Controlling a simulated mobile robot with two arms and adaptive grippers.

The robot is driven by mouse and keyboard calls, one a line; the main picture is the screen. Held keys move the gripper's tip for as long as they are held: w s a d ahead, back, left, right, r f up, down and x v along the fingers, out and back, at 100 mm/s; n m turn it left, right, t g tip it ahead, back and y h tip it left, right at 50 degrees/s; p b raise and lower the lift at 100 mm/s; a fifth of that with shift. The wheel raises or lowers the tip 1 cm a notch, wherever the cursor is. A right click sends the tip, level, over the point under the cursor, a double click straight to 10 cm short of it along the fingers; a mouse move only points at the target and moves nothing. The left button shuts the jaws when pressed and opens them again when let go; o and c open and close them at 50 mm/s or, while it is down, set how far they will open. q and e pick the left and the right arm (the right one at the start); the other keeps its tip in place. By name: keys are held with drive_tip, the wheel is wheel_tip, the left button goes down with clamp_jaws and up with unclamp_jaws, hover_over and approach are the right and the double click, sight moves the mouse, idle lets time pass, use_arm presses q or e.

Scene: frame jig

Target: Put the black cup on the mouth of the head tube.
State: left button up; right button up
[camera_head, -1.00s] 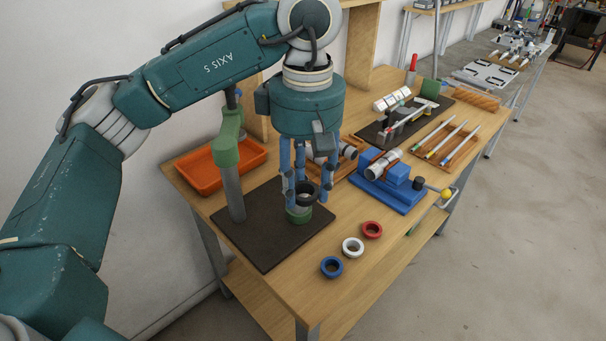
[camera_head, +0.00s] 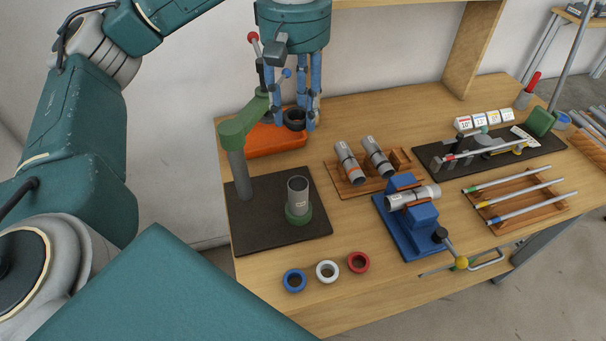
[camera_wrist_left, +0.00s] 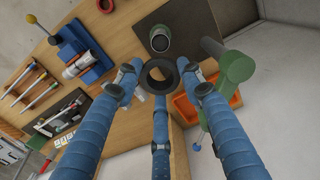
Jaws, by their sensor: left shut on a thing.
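The cup shows as a dark ring between the fingers in the left wrist view (camera_wrist_left: 159,75). The head tube (camera_head: 298,190) is a grey tube standing upright in a green holder (camera_head: 297,215) on a dark mat, its mouth open and uncovered. In the left wrist view the tube mouth (camera_wrist_left: 160,40) shows just above the cup, apart from it. My right gripper is not in view.
A green press arm on a grey post (camera_head: 238,172) stands left of the tube. The orange tray (camera_head: 262,143) is behind. A blue vise (camera_head: 405,230) holds another tube at right. Blue, white and red rings (camera_head: 327,271) lie in front. A wooden rack (camera_head: 350,187) holds two tubes.

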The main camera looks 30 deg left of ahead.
use_arm(q)
wheel_tip(320, 180, down, 5)
drive_tip(key=p, duration=0.1)
hover_over(298, 185)
wheel_tip(298, 185, down, 7)
drive_tip(key=shift+r, duration=0.1)
drive_tip(key=shift+f, duration=0.6)
wheel_tip(298, 185, down, 4)
drive_tip(key=shift+r+p, duration=0.25)
drive_tip(key=shift+p, duration=0.45)
drive_tip(key=shift+f, duration=0.4)
drive_tip(key=o, duration=1.1)
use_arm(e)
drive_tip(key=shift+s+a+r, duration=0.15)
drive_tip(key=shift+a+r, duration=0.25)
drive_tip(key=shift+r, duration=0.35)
